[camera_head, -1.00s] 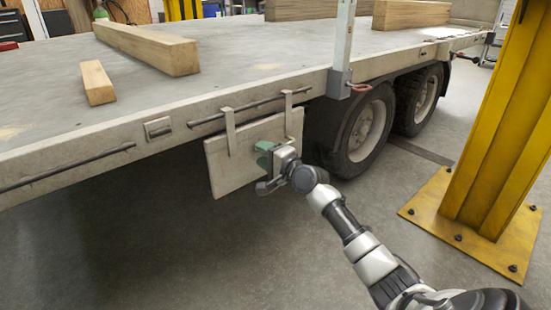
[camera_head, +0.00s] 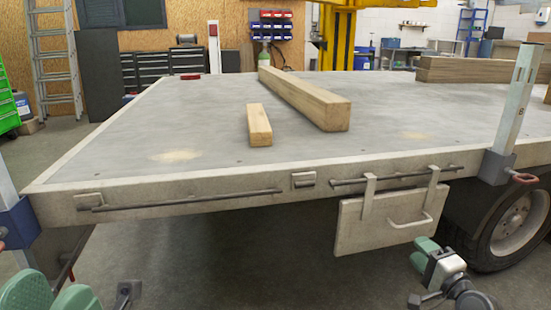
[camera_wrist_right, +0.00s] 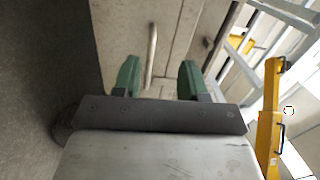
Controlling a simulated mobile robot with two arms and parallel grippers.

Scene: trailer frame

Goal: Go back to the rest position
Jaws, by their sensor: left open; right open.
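My right gripper (camera_head: 422,254) is at the lower right in the head view, in front of and below a hanging panel (camera_head: 362,228) on the trailer's side. The panel's bar handle (camera_head: 412,222) is free and apart from the gripper. In the right wrist view, the green fingers (camera_wrist_right: 159,75) are spread with nothing between them; the handle (camera_wrist_right: 152,55) shows beyond them. My left gripper (camera_head: 52,296) is at the bottom left corner, its green fingers apart and partly cut off by the frame edge.
The trailer bed (camera_head: 190,120) spans the view, with a short beam (camera_head: 260,126) and a long beam (camera_head: 305,98) on it. A post (camera_head: 515,95) and a wheel (camera_head: 520,225) are at right; a blue post bracket (camera_head: 18,225) is near my left gripper.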

